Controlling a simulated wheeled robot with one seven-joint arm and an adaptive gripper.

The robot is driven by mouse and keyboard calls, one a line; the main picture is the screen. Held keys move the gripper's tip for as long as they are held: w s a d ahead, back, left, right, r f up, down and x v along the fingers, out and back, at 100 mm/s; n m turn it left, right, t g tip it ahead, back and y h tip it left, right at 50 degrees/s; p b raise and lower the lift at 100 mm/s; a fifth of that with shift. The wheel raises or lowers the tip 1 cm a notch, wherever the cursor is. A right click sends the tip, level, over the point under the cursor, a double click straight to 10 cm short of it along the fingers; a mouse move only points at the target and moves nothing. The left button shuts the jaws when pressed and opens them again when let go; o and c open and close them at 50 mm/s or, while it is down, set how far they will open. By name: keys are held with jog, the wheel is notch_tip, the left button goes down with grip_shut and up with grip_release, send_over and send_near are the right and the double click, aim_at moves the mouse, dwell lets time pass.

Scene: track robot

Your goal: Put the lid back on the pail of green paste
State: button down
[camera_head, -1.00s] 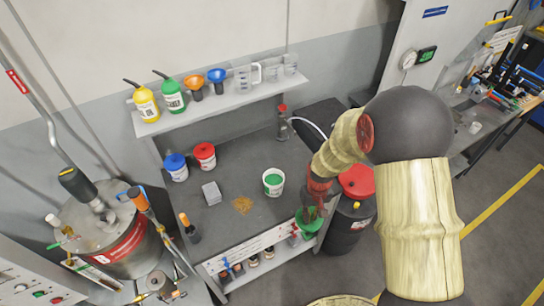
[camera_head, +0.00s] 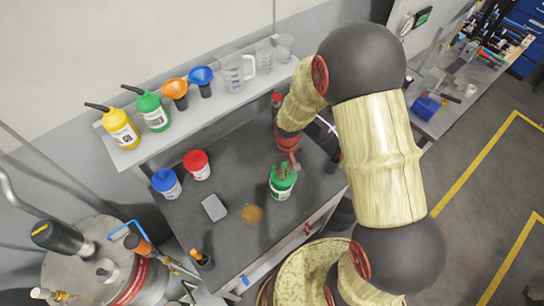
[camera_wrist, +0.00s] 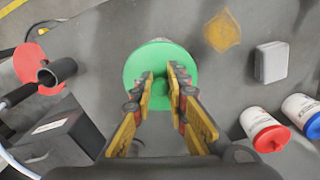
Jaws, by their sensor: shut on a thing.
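The green lid (camera_head: 285,172) is at the top of the white pail (camera_head: 281,194) on the grey bench. My gripper (camera_head: 287,166) is above it, shut on the lid's middle knob. In the wrist view the green lid (camera_wrist: 138,68) fills the space around my fingertips (camera_wrist: 160,82), and the knob between them is partly hidden. The lid covers the pail's mouth, so the paste is hidden. I cannot tell whether the lid is fully seated or slightly above the rim.
A blue-lidded tub (camera_head: 167,184) and a red-lidded tub (camera_head: 197,165) stand to the left on the bench. A grey block (camera_head: 214,207) and an orange-brown spill (camera_head: 251,214) lie left of the pail. A shelf (camera_head: 215,112) with bottles, funnels and jugs runs behind.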

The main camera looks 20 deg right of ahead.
jog(key=shift+w+a+f, duration=0.1)
jog(key=shift+w+a, duration=0.1)
jog(key=shift+w, duration=0.3)
jog(key=shift+s+f+b, duration=0.15)
jog(key=shift+f+b, duration=0.25)
jog(key=shift+f, duration=0.05)
jog(key=shift+f+b, duration=1.75)
jog(key=shift+f, duration=0.9)
jog(key=shift+f, duration=0.15)
jog(key=c, duration=1.7)
grip_release()
jog(key=o, duration=0.3)
jog(key=shift+o, duration=1.1)
